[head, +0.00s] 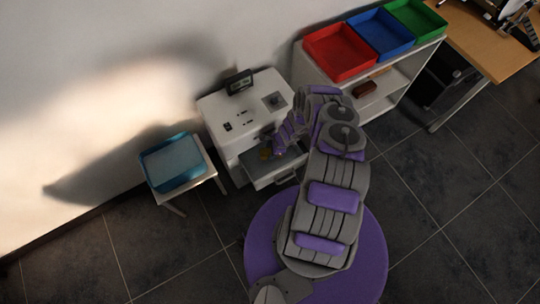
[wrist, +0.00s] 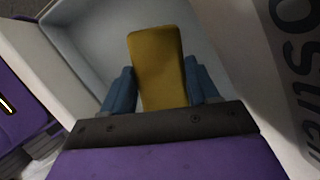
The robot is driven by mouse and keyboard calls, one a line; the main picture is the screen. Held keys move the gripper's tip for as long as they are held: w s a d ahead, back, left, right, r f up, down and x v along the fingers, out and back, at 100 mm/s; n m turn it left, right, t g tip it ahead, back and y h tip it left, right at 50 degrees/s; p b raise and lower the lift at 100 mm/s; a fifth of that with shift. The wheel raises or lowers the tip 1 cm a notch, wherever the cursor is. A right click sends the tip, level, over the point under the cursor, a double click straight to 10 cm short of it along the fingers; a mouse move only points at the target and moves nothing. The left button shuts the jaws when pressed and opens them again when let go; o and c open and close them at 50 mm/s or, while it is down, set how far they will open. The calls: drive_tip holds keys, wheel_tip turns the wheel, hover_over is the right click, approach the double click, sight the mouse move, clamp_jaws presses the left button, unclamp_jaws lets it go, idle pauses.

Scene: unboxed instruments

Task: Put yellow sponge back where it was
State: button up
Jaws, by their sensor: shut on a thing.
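The yellow sponge (wrist: 157,62) stands out between the two blue fingers of my gripper (wrist: 160,90) in the wrist view, and the gripper is shut on it. Behind the sponge is the pale inside of an open drawer (wrist: 90,45). In the head view my gripper (head: 272,151) is low at the open drawer (head: 277,178) of the white cabinet, and the sponge (head: 265,153) shows only as a small yellow patch. I cannot tell whether the sponge touches the drawer floor.
The white cabinet (head: 219,105) has a small dark device (head: 239,82) on top. A blue tray (head: 172,161) sits on a small stand to the left. Red (head: 340,52), blue (head: 381,32) and green (head: 416,18) bins stand on a shelf to the right. The tiled floor is clear.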

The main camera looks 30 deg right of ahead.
sight(270, 153)
wheel_tip(270, 153, down, 4)
drive_tip(key=shift+f+b, duration=0.2)
drive_tip(key=shift+b, duration=0.8)
drive_tip(key=shift+w+f, duration=0.15)
drive_tip(key=shift+w, duration=0.2)
drive_tip(key=o, duration=0.8)
drive_tip(key=shift+o, duration=0.2)
drive_tip(key=shift+r, duration=0.2)
drive_tip(key=p+v, duration=0.5)
drive_tip(key=v, duration=0.7)
